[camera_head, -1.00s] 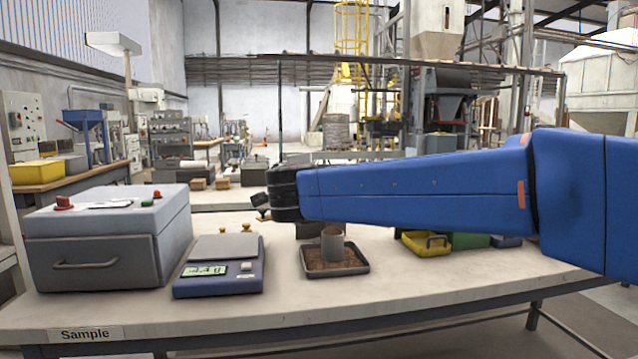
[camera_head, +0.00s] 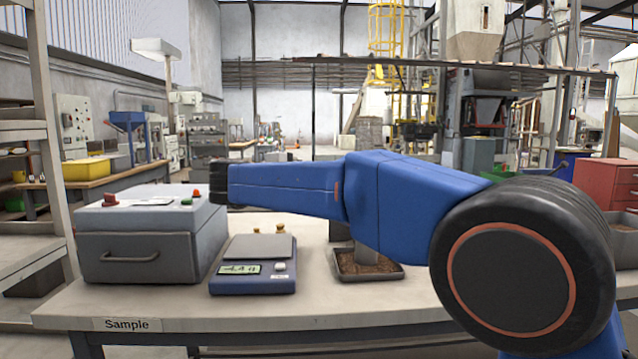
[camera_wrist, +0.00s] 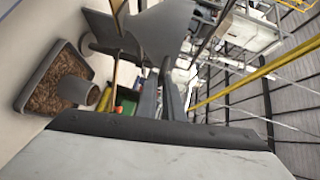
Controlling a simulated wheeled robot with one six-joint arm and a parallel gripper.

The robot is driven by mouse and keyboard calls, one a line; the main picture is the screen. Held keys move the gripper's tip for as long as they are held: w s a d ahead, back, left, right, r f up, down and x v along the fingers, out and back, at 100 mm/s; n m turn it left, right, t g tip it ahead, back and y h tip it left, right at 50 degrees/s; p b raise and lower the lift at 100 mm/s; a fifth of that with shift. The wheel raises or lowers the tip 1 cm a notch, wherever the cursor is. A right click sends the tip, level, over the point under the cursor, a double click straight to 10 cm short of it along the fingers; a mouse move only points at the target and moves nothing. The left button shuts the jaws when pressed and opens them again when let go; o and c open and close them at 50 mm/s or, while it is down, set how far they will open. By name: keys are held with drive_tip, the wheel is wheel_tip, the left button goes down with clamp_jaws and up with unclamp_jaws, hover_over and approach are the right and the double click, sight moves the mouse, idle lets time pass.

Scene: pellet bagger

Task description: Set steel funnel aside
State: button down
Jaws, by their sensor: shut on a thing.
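A grey metal piece, which looks like the steel funnel (camera_wrist: 155,30), is at the ends of my gripper's fingers in the wrist view. My gripper (camera_wrist: 160,66) is shut on it. The funnel is seen at a steep angle, so its full shape is unclear. In the head view my blue arm hides the funnel, and the fingers do not show there. A dark tray (camera_head: 398,274) of brown pellets with a grey cylinder (camera_head: 366,254) stands on the bench, partly behind my arm. The tray (camera_wrist: 22,104) and cylinder (camera_wrist: 80,91) also show apart from my fingers in the wrist view.
A grey box with a handle (camera_head: 150,247) and a blue scale with a lit display (camera_head: 252,284) stand on the left of the bench (camera_head: 200,312). The bench front between scale and tray is clear. A shelf rack (camera_head: 45,170) stands at the far left.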

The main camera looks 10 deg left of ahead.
drive_tip(key=shift+w+a, duration=0.15)
drive_tip(key=shift+a, duration=0.1)
idle(0.3)
drive_tip(key=c, duration=1.9)
unclamp_jaws()
drive_tip(key=shift+a, duration=0.1)
drive_tip(key=v, duration=1.7)
drive_tip(key=shift+a, duration=0.35)
